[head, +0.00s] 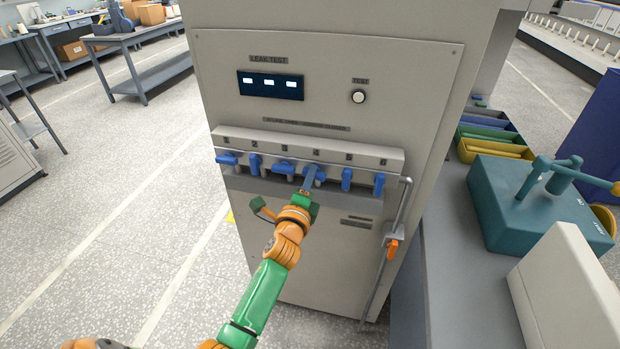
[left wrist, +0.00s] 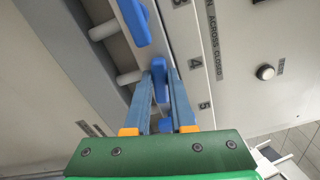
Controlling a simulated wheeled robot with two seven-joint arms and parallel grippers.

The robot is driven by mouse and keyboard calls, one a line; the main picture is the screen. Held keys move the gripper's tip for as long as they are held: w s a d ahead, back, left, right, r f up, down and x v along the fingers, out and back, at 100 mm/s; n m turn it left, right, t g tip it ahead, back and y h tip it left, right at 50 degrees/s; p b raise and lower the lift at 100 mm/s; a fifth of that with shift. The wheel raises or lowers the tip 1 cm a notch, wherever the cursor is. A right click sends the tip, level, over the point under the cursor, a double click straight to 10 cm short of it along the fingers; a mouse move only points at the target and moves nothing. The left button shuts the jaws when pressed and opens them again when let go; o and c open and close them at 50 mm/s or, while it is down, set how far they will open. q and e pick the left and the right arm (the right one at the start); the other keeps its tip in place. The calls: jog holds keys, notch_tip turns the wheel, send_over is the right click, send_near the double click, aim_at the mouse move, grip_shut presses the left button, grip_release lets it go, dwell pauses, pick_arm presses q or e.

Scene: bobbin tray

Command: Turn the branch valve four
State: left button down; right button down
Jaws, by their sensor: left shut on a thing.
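A row of blue valve handles runs along the grey manifold on the cabinet front. My left gripper (head: 309,180) is at the fourth handle from the left, branch valve four (head: 316,170), with its jaws shut on it. In the left wrist view the fingertips (left wrist: 162,78) are on either side of the blue handle of valve four (left wrist: 158,66), in line with the label 4. The fingers partly hide this handle, so its exact angle is hard to tell. Handle three (head: 284,167) lies across. Handle five (head: 347,178) hangs upright. My right gripper is not in view.
Handle two (head: 255,164) and handle six (head: 379,183) are upright; handle one (head: 227,159) lies across. A pipe with an orange lever (head: 391,250) is right of the row. A display (head: 271,85) and a white test button (head: 358,97) are above. A bench with a teal device (head: 500,200) stands right.

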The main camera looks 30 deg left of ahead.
pick_arm(q)
jog(key=shift+f+n, duration=0.15)
jog(key=shift+n, duration=1.15)
jog(key=c, duration=0.8)
grip_release()
jog(key=shift+o, duration=0.2)
jog(key=shift+s, duration=0.1)
jog(key=v, duration=0.7)
jog(key=shift+b, duration=0.3)
